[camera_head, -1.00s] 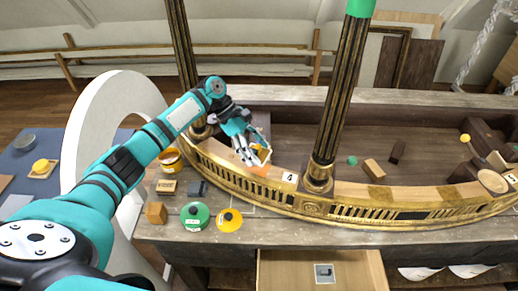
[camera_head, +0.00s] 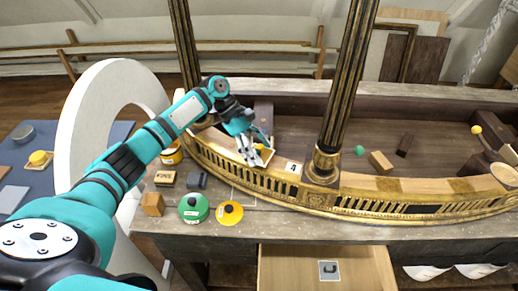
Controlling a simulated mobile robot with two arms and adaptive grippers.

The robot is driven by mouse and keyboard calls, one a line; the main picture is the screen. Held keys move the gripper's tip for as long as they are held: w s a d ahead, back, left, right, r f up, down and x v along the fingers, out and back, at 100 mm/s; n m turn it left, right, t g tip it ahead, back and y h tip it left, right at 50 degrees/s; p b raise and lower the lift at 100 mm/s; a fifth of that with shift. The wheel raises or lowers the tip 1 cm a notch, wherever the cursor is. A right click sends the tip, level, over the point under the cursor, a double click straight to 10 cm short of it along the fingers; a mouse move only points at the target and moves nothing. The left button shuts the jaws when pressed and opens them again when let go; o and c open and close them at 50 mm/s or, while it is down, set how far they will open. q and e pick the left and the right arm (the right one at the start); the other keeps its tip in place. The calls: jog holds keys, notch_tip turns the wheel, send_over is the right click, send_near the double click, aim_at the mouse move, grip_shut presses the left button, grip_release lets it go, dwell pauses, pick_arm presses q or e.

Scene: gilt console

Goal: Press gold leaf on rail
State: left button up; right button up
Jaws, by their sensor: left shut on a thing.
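The curved gilt rail (camera_head: 400,204) runs along the front of the bench top, with a pierced gold face and a paler upper surface. My left gripper (camera_head: 256,158) is over the left part of the rail, just left of the white card marked 4 (camera_head: 293,168). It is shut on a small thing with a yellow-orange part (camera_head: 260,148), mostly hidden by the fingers. I cannot tell whether it is gold leaf or a tool, nor whether it touches the rail. My right gripper is not in view.
Two dark fluted columns (camera_head: 349,75) rise from the rail on either side of my left gripper. A green round container (camera_head: 194,208), a yellow one (camera_head: 230,213) and small blocks (camera_head: 153,204) stand in front. An open drawer (camera_head: 290,270) juts out below.

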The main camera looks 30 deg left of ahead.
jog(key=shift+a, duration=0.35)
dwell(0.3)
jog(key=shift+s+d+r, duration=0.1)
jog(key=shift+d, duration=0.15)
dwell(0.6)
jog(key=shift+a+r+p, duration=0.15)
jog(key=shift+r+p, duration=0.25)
jog(key=shift+p, duration=0.1)
dwell(0.9)
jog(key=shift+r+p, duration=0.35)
dwell(1.1)
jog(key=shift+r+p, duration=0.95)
dwell(2.7)
